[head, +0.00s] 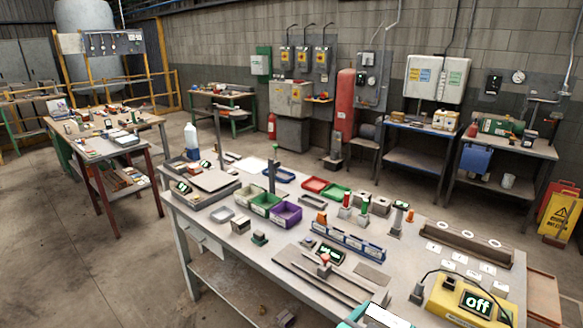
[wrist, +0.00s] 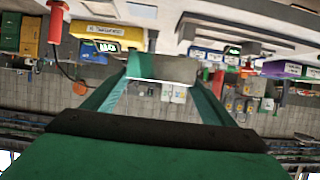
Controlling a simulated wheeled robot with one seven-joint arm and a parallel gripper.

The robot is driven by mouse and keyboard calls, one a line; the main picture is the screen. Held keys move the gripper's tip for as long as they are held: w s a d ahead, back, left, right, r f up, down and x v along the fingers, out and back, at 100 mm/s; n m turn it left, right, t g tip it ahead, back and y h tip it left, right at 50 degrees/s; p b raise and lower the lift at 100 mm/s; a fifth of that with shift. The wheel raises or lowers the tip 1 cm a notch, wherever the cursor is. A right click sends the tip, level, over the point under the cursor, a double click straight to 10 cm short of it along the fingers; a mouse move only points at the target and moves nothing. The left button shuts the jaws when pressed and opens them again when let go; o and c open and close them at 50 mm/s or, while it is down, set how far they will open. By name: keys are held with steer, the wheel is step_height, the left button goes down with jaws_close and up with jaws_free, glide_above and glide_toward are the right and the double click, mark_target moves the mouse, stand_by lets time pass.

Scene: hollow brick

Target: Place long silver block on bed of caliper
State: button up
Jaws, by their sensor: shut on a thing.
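My gripper (wrist: 162,82) shows in the wrist view with its two green fingers closed on the sides of a grey block (wrist: 163,68). Only one face of the block shows, so I cannot tell its length. In the head view, a teal and white part of my gripper (head: 376,316) is at the bottom edge, in front of the bench; the block cannot be made out there. I see nothing resting on the bed.
A yellow box reading "off" (head: 470,302) is right of the bed. White cards (head: 460,258) lie at right.

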steer(key=a+f+n+t+y, duration=0.1)
steer(key=a+f+n+y, duration=0.1)
steer(key=a+f, duration=0.5)
steer(key=s+a+f+n+t+y, duration=0.1)
steer(key=a+f+n+y, duration=0.2)
steer(key=f, duration=1.5)
steer(key=s+a+f+n+y, duration=0.1)
steer(key=a+f+n+y, duration=0.1)
steer(key=a+f, duration=0.9)
step_height(320, 180, down, 2)
steer(key=shift+a+f+n+t+y, duration=0.2)
steer(key=shift+n+t+y, duration=0.15)
steer(key=shift+y, duration=0.35)
steer(key=shift+w+d, duration=0.15)
